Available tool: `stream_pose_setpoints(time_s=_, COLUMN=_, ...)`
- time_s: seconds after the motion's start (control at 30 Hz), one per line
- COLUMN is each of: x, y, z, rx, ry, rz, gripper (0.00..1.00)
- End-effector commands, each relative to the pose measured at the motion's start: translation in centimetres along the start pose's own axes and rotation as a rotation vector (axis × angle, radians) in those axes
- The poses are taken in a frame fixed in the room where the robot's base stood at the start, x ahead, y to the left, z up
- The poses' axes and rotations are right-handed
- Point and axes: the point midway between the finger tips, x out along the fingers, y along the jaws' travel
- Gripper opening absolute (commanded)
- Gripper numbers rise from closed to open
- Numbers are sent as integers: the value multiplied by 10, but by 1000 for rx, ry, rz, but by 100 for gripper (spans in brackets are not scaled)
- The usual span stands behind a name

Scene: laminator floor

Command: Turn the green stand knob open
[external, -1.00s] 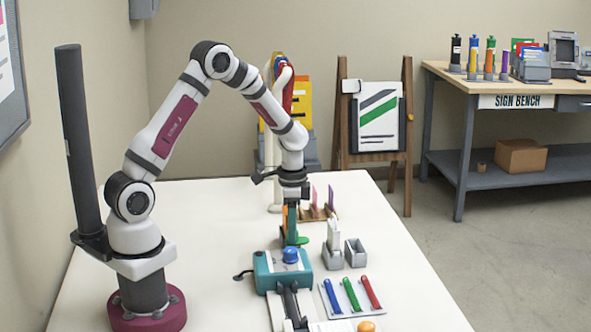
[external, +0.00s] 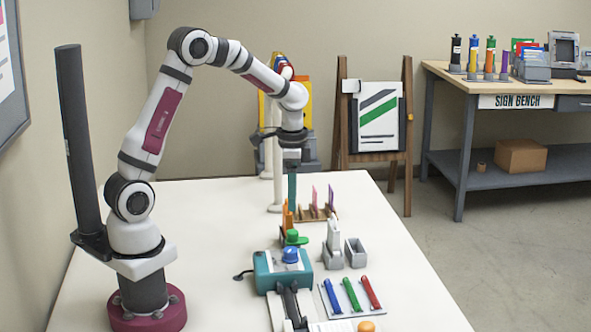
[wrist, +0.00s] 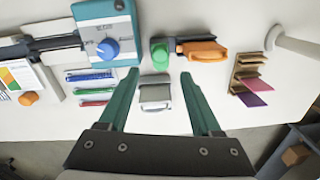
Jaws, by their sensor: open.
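The green knob (external: 292,236) sits on a dark stand with an orange piece (external: 287,216) beside it, behind the teal machine. In the wrist view the green knob (wrist: 159,52) lies just beyond my fingertips, near the middle between them, with the orange piece (wrist: 205,50) to its right. My gripper (external: 292,196) points down above and behind the knob, apart from it. The wrist view shows my gripper (wrist: 160,74) with its teal fingers spread wide and nothing held. I cannot tell the knob's turn position.
The teal machine (external: 265,275) with a blue knob (external: 290,255) stands in front. A white item in a grey holder (external: 333,255) and an empty grey box (external: 355,253) stand to the right. A wooden rack (external: 318,213) is behind.

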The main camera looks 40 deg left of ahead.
Motion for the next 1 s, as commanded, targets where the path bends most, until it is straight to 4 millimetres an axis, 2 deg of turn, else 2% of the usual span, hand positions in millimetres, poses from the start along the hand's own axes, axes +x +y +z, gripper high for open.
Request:
stream_pose_setpoints(time_s=0.03, x=-14, y=0, z=-1, rx=0, ry=4, rz=-4, gripper=66)
stream_pose_setpoints(time_s=0.13, x=-40, y=0, z=-1, rx=1, ry=3, rz=-3, gripper=66)
stream_pose_setpoints(time_s=0.3, x=-63, y=0, z=0, rx=0, ry=1, rz=0, gripper=66)
stream_pose_setpoints(time_s=0.8, x=-67, y=1, z=3, rx=-5, ry=-1, rz=-1, gripper=66)
stream_pose_setpoints(time_s=0.87, x=-75, y=5, z=21, rx=-36, ry=-8, rz=-7, gripper=66)
stream_pose_setpoints(time_s=0.97, x=-94, y=29, z=90, rx=-151, ry=-35, rz=-29, gripper=66)
stream_pose_setpoints(time_s=1.0, x=-97, y=44, z=122, rx=-207, ry=-49, rz=-40, gripper=66)
